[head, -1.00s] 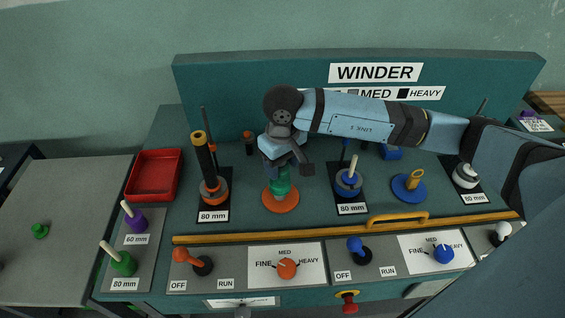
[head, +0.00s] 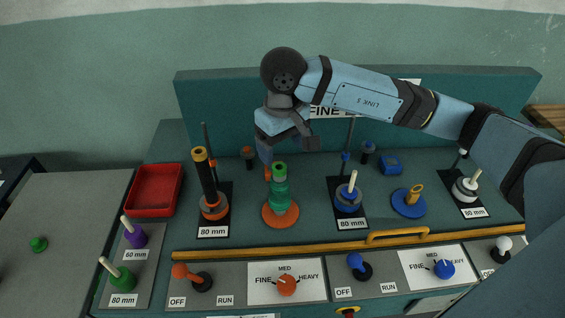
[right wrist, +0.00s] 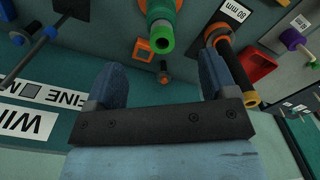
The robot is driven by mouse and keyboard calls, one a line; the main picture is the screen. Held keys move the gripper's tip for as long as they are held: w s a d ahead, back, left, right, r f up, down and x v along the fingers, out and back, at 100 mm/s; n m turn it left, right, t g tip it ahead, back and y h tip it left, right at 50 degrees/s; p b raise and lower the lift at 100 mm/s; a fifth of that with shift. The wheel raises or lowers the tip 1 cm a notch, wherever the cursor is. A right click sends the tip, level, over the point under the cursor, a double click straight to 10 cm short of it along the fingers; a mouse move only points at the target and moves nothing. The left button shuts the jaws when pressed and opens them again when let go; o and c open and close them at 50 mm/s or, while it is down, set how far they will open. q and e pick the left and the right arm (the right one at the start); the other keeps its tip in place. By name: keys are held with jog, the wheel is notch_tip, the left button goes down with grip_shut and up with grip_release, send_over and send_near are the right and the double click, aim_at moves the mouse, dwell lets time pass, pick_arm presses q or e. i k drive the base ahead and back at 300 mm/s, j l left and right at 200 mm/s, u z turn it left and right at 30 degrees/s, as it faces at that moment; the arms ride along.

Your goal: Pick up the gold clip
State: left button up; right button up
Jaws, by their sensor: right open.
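I cannot clearly make out a gold clip. A gold-yellow ring piece (head: 416,193) stands on a blue disc (head: 407,208), right of centre in the head view. An orange square-holed piece (right wrist: 143,50) shows in the right wrist view, close to a green-tipped spindle (right wrist: 160,38). My right gripper (head: 268,160) points down behind and above the green stack (head: 280,190) on its orange disc. In the right wrist view my right gripper (right wrist: 162,72) is open, with nothing between its two blue fingers. My left gripper is out of view.
The WINDER backboard (head: 200,105) rises behind. A black gold-topped post (head: 205,178) and a blue-ringed spindle (head: 348,192) flank the green stack. A yellow rail (head: 300,247) runs along the front. A red tray (head: 155,190) is at left.

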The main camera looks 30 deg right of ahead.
aim_at(412, 195)
jog(key=k, duration=1)
